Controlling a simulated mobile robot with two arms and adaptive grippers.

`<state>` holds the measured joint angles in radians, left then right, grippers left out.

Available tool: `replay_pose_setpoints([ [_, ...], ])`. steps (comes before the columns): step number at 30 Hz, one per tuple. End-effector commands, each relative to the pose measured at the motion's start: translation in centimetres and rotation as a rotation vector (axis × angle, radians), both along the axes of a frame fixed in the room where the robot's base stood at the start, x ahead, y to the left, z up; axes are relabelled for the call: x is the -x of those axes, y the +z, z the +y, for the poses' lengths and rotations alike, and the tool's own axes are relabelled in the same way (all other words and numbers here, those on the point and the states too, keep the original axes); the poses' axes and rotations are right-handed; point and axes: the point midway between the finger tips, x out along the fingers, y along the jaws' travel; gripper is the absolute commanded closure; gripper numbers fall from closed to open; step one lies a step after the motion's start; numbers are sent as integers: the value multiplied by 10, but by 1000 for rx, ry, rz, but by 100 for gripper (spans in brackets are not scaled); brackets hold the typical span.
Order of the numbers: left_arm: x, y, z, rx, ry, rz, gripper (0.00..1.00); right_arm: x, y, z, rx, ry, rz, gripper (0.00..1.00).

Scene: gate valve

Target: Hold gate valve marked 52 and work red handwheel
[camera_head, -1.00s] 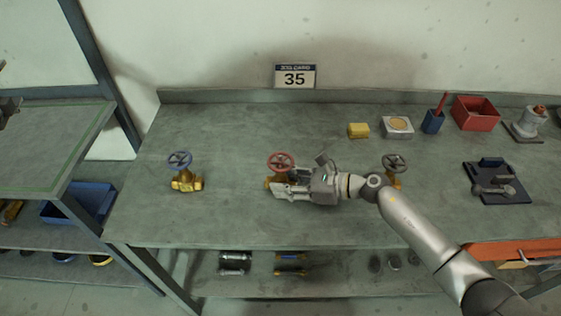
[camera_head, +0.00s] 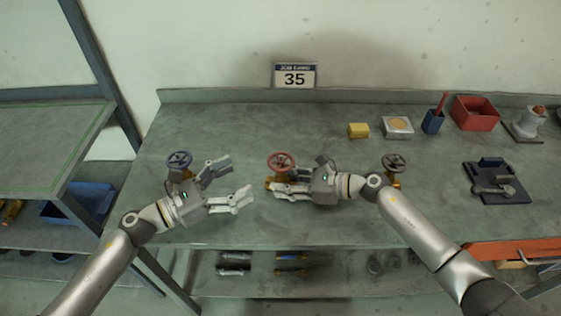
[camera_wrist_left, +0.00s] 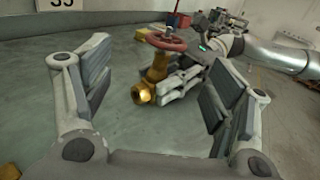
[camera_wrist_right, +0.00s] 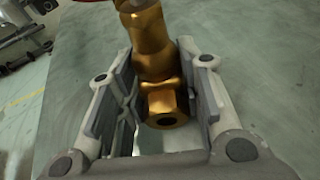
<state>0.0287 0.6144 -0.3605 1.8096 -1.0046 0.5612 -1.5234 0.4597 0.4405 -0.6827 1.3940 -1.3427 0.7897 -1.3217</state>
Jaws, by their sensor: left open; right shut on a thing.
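The brass gate valve (camera_wrist_right: 152,55) with the red handwheel (camera_head: 281,161) stands upright on the workbench in the middle of the head view. My right gripper (camera_head: 278,189) is shut on its brass body from the right side. In the right wrist view the fingers (camera_wrist_right: 158,100) lie on both sides of the body. My left gripper (camera_head: 240,180) is open and empty, left of this valve and pointing toward it. The left wrist view shows the red handwheel (camera_wrist_left: 166,40) and brass body (camera_wrist_left: 150,82) ahead between the open fingers (camera_wrist_left: 155,95). No number 52 is readable; the wall sign (camera_head: 295,76) reads 35.
A valve with a dark handwheel (camera_head: 395,162) stands to the right, behind my right arm. A yellow block (camera_head: 358,130), blue cup (camera_head: 432,122) and red bin (camera_head: 475,112) sit at the back right.

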Motion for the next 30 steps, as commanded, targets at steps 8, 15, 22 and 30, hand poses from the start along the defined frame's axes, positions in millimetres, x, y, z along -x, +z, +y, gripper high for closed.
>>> replay_pose_setpoints([
  [8, -6, -5, -27, -18, -19, -16, 21, 1, -1, 1, 0, 2, 3, 80],
  [15, -34, -5, -67, -17, -16, -14, 21, 1, -1, 1, 0, 3, 3, 80],
  [22, -51, -6, -95, -18, -14, -12, 21, 1, -1, 1, 0, 3, 3, 80],
  [30, -57, -6, -104, -19, -15, -10, 21, 1, -1, 1, 0, 3, 3, 80],
])
